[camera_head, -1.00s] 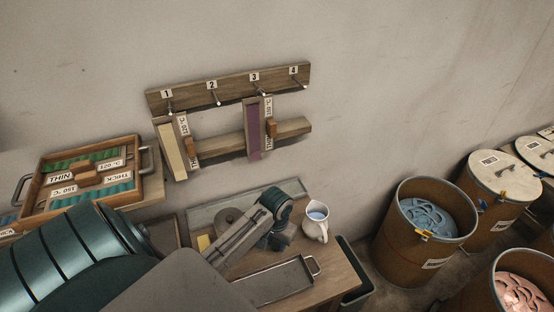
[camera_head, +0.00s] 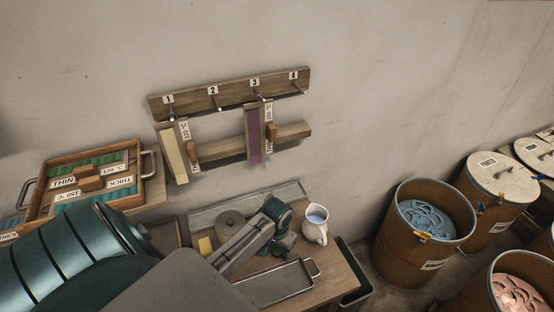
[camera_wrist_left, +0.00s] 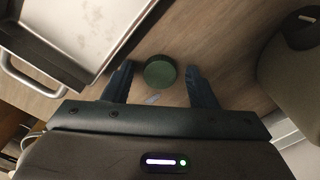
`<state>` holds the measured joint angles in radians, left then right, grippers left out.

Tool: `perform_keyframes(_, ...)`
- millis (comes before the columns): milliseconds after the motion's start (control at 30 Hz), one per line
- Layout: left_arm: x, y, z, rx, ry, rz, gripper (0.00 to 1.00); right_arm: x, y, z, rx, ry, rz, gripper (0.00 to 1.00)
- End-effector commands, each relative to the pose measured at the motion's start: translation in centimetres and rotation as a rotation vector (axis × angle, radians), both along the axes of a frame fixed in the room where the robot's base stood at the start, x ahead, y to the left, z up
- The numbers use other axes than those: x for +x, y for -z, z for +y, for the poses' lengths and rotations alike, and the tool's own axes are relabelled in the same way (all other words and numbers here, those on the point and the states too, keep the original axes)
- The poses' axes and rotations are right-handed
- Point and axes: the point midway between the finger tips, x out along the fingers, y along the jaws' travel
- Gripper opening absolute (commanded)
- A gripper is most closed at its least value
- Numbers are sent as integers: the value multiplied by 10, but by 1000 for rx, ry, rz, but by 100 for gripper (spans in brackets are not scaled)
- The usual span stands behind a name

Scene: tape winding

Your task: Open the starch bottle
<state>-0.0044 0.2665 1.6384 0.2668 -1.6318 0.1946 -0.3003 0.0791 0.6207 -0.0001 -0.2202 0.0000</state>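A round green top (camera_wrist_left: 160,71), which looks like the cap of the starch bottle seen from above, lies between the fingers of my left gripper (camera_wrist_left: 160,86) in the left wrist view. The fingers are apart, with gaps on both sides of the cap. In the head view my left gripper (camera_head: 277,248) points down over the bench, between the metal tray and the white jug. My wrist hides most of the bottle there, and its label cannot be read. My right gripper is not in view.
A metal tray (camera_head: 286,284) lies in front of the gripper and a white jug (camera_head: 316,230) stands to its right. A grey round piece (camera_head: 230,223) sits behind my arm. A numbered peg rack (camera_head: 234,91) hangs on the wall. Barrels (camera_head: 414,253) stand right of the bench.

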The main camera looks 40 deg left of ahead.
Motion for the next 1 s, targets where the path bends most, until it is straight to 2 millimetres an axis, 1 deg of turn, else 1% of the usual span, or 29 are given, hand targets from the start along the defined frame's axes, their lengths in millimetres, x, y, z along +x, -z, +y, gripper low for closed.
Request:
perform_keyframes(167,0,-1,0,0,0,0,52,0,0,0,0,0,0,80)
perform_keyframes(267,1,-6,0,1,0,-3,52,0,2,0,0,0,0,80)
perform_keyframes(367,1,-20,1,2,2,-6,52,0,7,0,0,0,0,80)
perform_keyframes(700,2,-91,1,2,1,-6,52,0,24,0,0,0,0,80)
perform_keyframes(833,1,-110,0,1,1,-4,52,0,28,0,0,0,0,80)
perform_keyframes(1000,1,-121,1,1,0,-1,52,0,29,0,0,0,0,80)
